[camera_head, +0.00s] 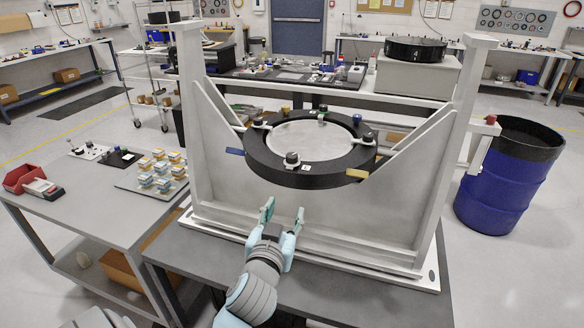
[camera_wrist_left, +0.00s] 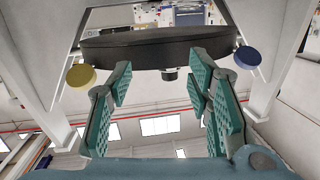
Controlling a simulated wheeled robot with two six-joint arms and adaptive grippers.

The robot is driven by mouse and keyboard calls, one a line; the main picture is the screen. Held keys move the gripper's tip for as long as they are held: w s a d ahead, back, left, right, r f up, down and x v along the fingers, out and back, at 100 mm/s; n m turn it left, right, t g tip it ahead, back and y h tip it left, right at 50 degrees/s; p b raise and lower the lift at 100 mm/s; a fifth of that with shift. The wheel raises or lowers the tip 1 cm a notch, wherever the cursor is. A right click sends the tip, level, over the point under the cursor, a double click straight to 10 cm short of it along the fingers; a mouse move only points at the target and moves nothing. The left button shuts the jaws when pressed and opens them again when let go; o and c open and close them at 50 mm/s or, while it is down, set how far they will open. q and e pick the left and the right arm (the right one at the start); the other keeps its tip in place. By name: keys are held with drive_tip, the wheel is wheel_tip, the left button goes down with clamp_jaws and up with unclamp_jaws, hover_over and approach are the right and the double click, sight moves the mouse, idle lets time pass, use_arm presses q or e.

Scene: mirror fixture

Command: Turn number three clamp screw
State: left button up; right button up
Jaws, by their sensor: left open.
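A black ring fixture (camera_head: 262,165) holds a pale round mirror (camera_head: 310,141) in a white frame. Several clamps sit around the ring, including a near clamp with a dark knob (camera_head: 292,158), a left one (camera_head: 258,122) and a far one (camera_head: 322,109). I cannot read which is number three. My left gripper (camera_head: 283,213) is open and empty, below and in front of the ring's near edge, apart from it. My right gripper is not in view.
The white frame (camera_head: 450,140) has uprights and slanted braces on both sides. A yellow tab (camera_head: 357,173) and a blue tab (camera_head: 235,151) stick out from the ring. A side table (camera_head: 110,215) with small blocks stands left; a blue barrel (camera_head: 495,190) stands right.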

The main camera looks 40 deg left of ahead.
use_arm(q)
drive_tip(key=n+t, duration=0.1)
approach(291, 159)
drive_tip(key=shift+y, duration=0.4)
drive_tip(key=x, duration=0.9)
drive_tip(key=shift+w+p, duration=0.2)
drive_tip(key=shift+p, duration=0.15)
drive_tip(key=shift+f, duration=0.1)
clamp_jaws()
